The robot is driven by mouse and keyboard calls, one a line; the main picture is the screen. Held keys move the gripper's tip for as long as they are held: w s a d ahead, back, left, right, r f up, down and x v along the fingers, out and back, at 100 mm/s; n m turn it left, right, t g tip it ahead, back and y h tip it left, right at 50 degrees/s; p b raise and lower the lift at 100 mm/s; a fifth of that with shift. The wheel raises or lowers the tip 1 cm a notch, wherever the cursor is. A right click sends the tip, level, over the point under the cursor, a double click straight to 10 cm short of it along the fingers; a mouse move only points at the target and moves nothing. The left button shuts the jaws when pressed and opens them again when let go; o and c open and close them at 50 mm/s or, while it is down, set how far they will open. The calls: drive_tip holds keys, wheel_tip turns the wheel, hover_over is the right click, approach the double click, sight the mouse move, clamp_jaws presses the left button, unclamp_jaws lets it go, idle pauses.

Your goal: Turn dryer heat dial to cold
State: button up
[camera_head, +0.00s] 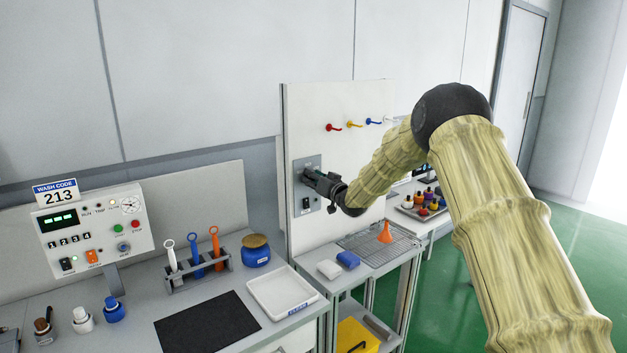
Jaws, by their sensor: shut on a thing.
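A grey control plate (299,203) is mounted on the upright white board, with a black rocker switch (306,205) on its lower part. My gripper (307,177) reaches in from the right to the upper part of this plate. Its fingers are shut on the dryer heat dial at the plate's face. The fingers cover the dial, so its pointer and markings cannot be read. My arm spans the right side of the view.
Red, yellow and blue hooks (373,121) stick out above the gripper. A control box (95,232) and tool rack (196,272) stand left.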

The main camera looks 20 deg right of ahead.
drive_tip(key=shift+f, duration=0.1)
drive_tip(key=n+b, duration=0.3)
drive_tip(key=b, duration=0.2)
drive_tip(key=shift+f+n, duration=0.3)
drive_tip(key=shift+n, duration=0.1)
drive_tip(key=n+b, duration=0.4)
drive_tip(key=b, duration=0.1)
drive_tip(key=shift+n, duration=0.3)
drive_tip(key=n+b, duration=0.3)
drive_tip(key=b, duration=0.1)
drive_tip(key=shift+n+y, duration=0.4)
drive_tip(key=n+b, duration=0.7)
drive_tip(key=shift+n+y, duration=0.3)
drive_tip(key=shift+n, duration=0.1)
drive_tip(key=n+b, duration=0.3)
drive_tip(key=shift+d+n+y, duration=0.1)
drive_tip(key=shift+n+y, duration=0.2)
drive_tip(key=shift+n, duration=0.1)
drive_tip(key=shift+r+n+b, duration=0.15)
drive_tip(key=shift+n+b, duration=0.4)
drive_tip(key=shift+n, duration=0.15)
